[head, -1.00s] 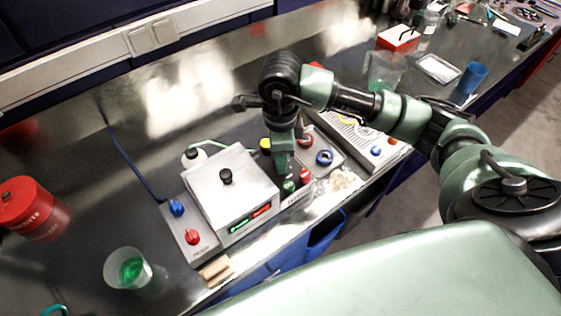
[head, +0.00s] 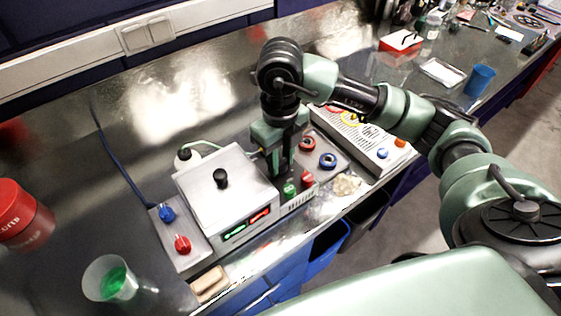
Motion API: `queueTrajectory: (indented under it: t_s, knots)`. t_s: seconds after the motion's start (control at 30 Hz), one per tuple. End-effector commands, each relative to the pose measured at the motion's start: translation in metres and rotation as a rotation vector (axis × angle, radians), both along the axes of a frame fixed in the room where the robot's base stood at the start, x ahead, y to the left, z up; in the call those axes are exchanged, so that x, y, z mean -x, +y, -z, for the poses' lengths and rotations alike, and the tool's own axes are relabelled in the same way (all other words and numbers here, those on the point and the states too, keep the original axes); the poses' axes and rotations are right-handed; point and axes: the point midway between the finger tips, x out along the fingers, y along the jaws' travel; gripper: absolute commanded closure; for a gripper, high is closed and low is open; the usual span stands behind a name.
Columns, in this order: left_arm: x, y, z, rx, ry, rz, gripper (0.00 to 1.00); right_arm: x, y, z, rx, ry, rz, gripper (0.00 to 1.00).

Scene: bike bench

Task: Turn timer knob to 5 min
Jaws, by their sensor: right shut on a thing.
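My right gripper (head: 283,172) reaches straight down at the right side of the silver lidded bench unit (head: 222,182). It is shut at the small panel there, just behind a green knob (head: 289,190) and a red knob (head: 307,179). The timer knob between its fingers is hidden by the gripper, so its setting cannot be read. A blue knob (head: 167,213) and a red knob (head: 183,244) stand free on the unit's left panel. Green and red displays light the front, their digits too small to read. My left gripper is not in view.
A tray with red and blue rings (head: 328,160) lies right of the gripper. A clear cup of green liquid (head: 117,284) and a red can (head: 20,215) stand at left. A sponge-like block (head: 209,284) lies near the front edge.

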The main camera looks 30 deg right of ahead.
Motion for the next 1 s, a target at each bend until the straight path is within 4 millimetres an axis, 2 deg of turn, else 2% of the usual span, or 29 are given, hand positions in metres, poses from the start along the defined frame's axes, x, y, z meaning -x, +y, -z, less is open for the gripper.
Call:
queueTrajectory:
  t_s: [0.4, 0.93, 0.97, 1.0]
  knots:
    - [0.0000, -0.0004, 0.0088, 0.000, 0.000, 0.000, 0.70, -0.0017, -0.0003, -0.0017, -0.001, -0.007, 0.186, 1.00]
    - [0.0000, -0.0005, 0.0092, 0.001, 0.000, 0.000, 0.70, -0.0021, -0.0004, -0.0026, -0.002, -0.008, 0.211, 1.00]
    - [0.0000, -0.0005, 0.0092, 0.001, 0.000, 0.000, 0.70, -0.0021, -0.0004, -0.0026, -0.002, -0.008, 0.211, 0.69]
    - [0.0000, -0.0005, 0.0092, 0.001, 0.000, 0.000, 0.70, -0.0021, -0.0005, -0.0027, -0.002, -0.008, 0.211, 0.62]
